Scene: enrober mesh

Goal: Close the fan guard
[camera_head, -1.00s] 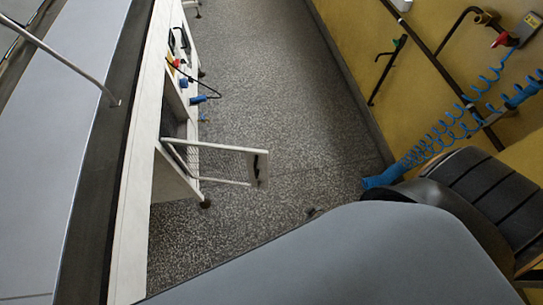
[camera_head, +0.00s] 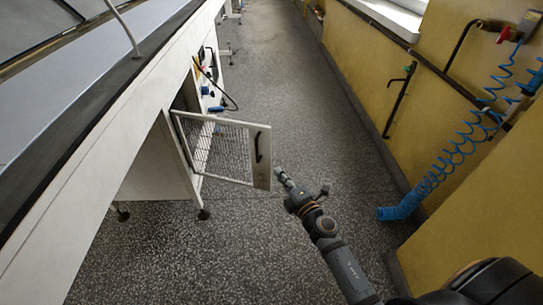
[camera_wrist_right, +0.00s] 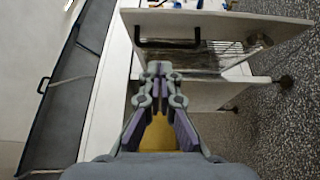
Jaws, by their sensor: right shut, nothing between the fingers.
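The fan guard (camera_head: 222,150) is a wire-mesh door in a white frame, standing open from the side of the white machine. Its wide free-end plate (camera_head: 262,172) carries a black bar handle (camera_head: 259,147). My right gripper (camera_head: 282,175) is shut and empty, just right of this plate; I cannot tell whether it touches. In the right wrist view the shut fingertips (camera_wrist_right: 160,69) point toward the plate (camera_wrist_right: 225,26), with the black handle (camera_wrist_right: 168,43) beyond them and part of the mesh (camera_wrist_right: 228,56) to the right. My left gripper is not in view.
Cables and fittings (camera_head: 208,82) are on the machine side behind the guard. The yellow wall (camera_head: 376,70) on the right carries pipes and a coiled blue hose (camera_head: 440,170). The speckled floor (camera_head: 300,110) of the aisle is clear.

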